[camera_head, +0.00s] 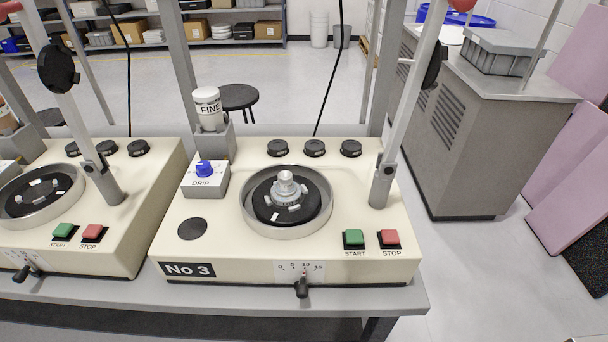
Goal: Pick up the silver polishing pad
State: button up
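I see nothing that I can clearly tell is a silver polishing pad. The silvery thing nearest to that is a small metal fixture (286,188) with a round knob on top. It sits on the black disc (313,212) inside the round metal bowl (246,216) of the cream machine marked No 3 (240,247). A flat dark round spot (192,229) lies on the machine's top at left, and nothing stands on it. My gripper is not in view.
A white FINE bottle (208,107) stands in a grey holder behind the blue-knobbed DRIP box (205,180). Grey posts and a slanted arm (408,100) rise around the machine. A similar machine (125,220) stands at left. A grey cabinet (465,130) and pink panels (560,190) are at right.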

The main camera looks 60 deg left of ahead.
aim_at(285, 187)
jog(key=z, duration=1.55)
jog(key=k, duration=1.65)
jog(key=u, duration=1.1)
